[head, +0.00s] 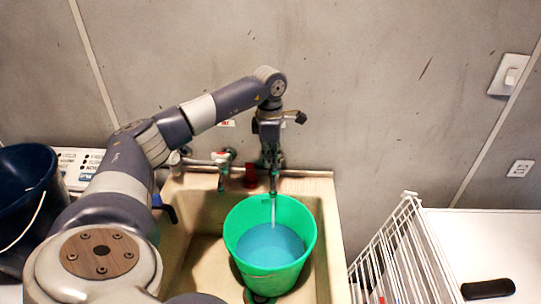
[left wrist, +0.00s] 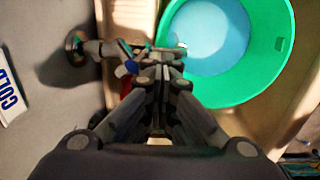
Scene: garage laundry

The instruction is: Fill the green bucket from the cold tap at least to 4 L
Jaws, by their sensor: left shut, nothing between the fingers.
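The green bucket (head: 243,222) stands in the sink under the cold tap's spout (head: 273,184). Bluish water (head: 270,245) lies in it, and a thin stream (head: 274,209) falls into it. No volume mark is readable. My left gripper (head: 271,160) is shut and empty at the cold tap, pointing down and hiding much of it. In the left wrist view the shut fingers (left wrist: 160,60) are beside the cold tap (left wrist: 100,48) with its blue mark; I cannot tell whether they touch. The bucket (left wrist: 272,70) shows beyond them. My right gripper is out of view.
The sink (head: 325,225) has a hot tap (head: 222,158) left of my gripper. A dark bucket (head: 30,190) stands at left. A white wire rack (head: 385,255) and white appliance (head: 490,240) stand right. A COLD label (left wrist: 10,88) is on the wall.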

